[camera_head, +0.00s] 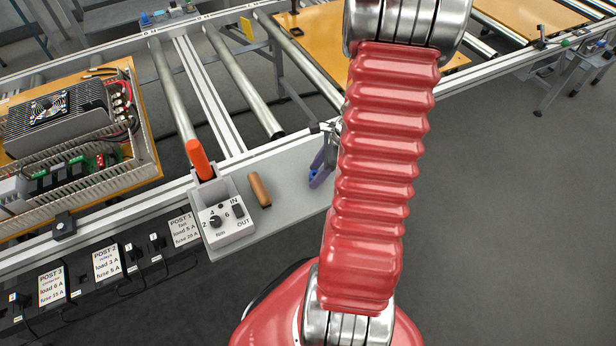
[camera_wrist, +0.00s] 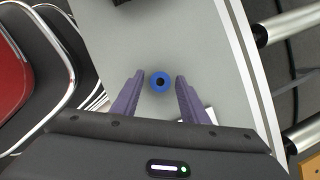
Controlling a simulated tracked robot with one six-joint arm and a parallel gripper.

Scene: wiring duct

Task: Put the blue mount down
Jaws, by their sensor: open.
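The blue mount (camera_wrist: 160,90) shows in the wrist view as a small round blue ring with a dark centre, over the grey shelf (camera_wrist: 130,35). My gripper (camera_wrist: 159,78) is open. Its two purple fingers stand left and right of the mount, with a visible gap on each side. The mount seems to stand on the shelf, but its underside is hidden.
A grey box (camera_head: 228,222) with a dial and an orange-handled tool (camera_head: 199,158) stands at the shelf's left end. A brown cylinder (camera_head: 260,188) lies beside it. Metal rollers (camera_head: 240,80) run behind. The shelf between the brown cylinder and my gripper is clear.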

